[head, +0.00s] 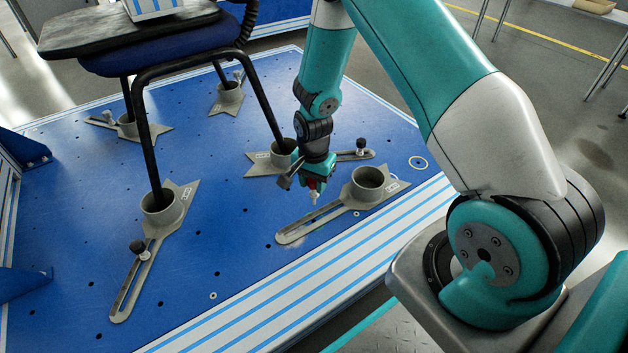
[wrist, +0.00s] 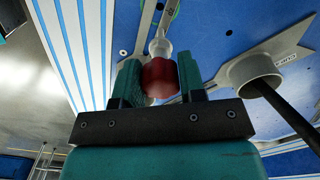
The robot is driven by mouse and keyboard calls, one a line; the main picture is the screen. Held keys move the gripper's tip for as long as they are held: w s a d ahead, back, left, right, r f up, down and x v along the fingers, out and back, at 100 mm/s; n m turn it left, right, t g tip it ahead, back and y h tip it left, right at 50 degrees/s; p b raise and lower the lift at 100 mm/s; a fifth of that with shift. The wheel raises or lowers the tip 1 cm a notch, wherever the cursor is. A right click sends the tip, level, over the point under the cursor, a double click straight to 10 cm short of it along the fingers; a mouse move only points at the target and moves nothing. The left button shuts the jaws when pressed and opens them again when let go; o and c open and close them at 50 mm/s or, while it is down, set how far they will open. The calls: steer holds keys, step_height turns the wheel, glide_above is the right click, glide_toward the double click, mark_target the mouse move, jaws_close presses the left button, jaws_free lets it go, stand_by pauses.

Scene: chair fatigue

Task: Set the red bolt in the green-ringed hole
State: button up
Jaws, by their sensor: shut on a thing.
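My gripper (head: 314,184) is shut on the red bolt (head: 313,184) above the blue board (head: 235,240). In the wrist view, the bolt's red head (wrist: 160,78) sits between the two jaws (wrist: 160,85), with its pale shank pointing away from my gripper. A thin green arc (wrist: 173,15) shows at the top of the wrist view, beside a grey slotted arm beyond the bolt's tip. Most of this ring is out of view or hidden, and I cannot make out its hole. The bolt appears clear of the board.
A grey cup bracket (head: 368,188) with a slotted arm lies near the bolt, its cup empty. Chair legs stand in other brackets, one close behind my gripper (head: 283,154). A dark-knobbed bolt (head: 137,247) stands in the left bracket.

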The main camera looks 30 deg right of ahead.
mark_target(313, 197)
steer(key=shift+s+a+r, duration=0.1)
steer(key=shift+a, duration=0.05)
steer(key=shift+f+b, duration=1.55)
steer(key=shift+f, duration=1.45)
steer(key=shift+p, duration=0.9)
steer(key=shift+f+b, duration=1.45)
steer(key=shift+f, duration=1.15)
steer(key=o, duration=1)
steer(key=shift+c, duration=0.2)
step_height(313, 197, up, 18)
steer(key=p, duration=0.9)
steer(key=shift+f, duration=0.25)
